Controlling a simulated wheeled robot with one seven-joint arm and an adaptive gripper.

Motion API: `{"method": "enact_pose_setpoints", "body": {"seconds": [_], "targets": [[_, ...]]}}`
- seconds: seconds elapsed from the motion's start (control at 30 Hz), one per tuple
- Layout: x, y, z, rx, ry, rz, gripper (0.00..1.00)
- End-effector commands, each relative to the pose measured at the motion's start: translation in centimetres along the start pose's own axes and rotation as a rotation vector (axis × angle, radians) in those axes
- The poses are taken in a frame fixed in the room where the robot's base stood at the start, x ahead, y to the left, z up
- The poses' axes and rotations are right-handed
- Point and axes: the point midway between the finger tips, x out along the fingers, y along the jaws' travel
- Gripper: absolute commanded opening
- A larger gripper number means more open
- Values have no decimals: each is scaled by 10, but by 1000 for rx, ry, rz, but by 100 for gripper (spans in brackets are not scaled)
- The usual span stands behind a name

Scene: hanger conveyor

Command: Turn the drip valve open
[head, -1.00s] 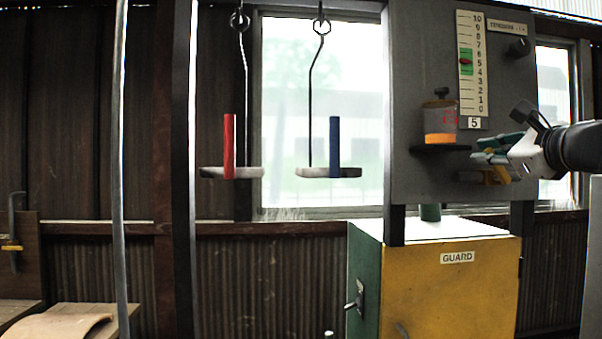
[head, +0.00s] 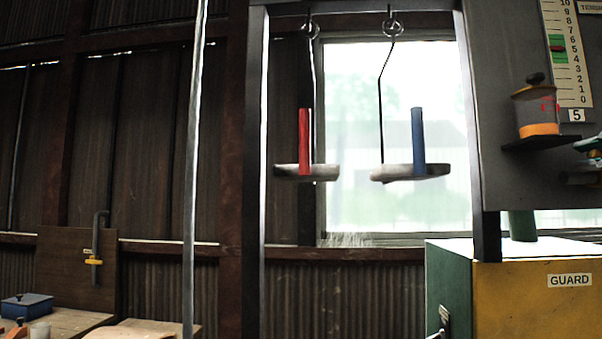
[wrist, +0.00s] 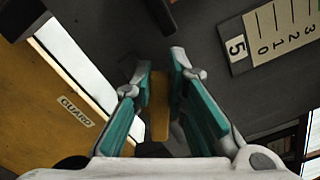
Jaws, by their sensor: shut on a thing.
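A yellow lever (wrist: 159,105), which looks like the drip valve's handle, lies between the two teal finger pads of my gripper (wrist: 160,78) in the wrist view. My gripper is shut on this lever. In the head view only part of my gripper (head: 592,150) shows at the right edge, close to the grey panel (head: 510,190). A clear cup with orange liquid (head: 537,112) stands on a small dark shelf (head: 540,142) to the left of my gripper. The valve's body and how far it is turned are hidden.
A number scale (head: 568,50) with a "5" plate is on the panel. Below stands a yellow and green guard box (head: 540,300). Red (head: 304,140) and blue (head: 418,140) rods stand on hanging trays at left. A workbench (head: 70,325) is at lower left.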

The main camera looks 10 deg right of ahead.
Motion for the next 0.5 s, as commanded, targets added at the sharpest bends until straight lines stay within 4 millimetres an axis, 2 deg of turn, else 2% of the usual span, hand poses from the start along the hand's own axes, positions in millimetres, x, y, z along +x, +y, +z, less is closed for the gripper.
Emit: {"method": "enact_pose_setpoints", "body": {"seconds": [0.17,0.2,0.27,0.3,0.5], "targets": [[0,1,0,2,-1,2,0],[0,1,0,2,-1,2,18],[0,1,0,2,-1,2,32],[0,1,0,2,-1,2,35],[0,0,0,2,-1,1,35]]}}
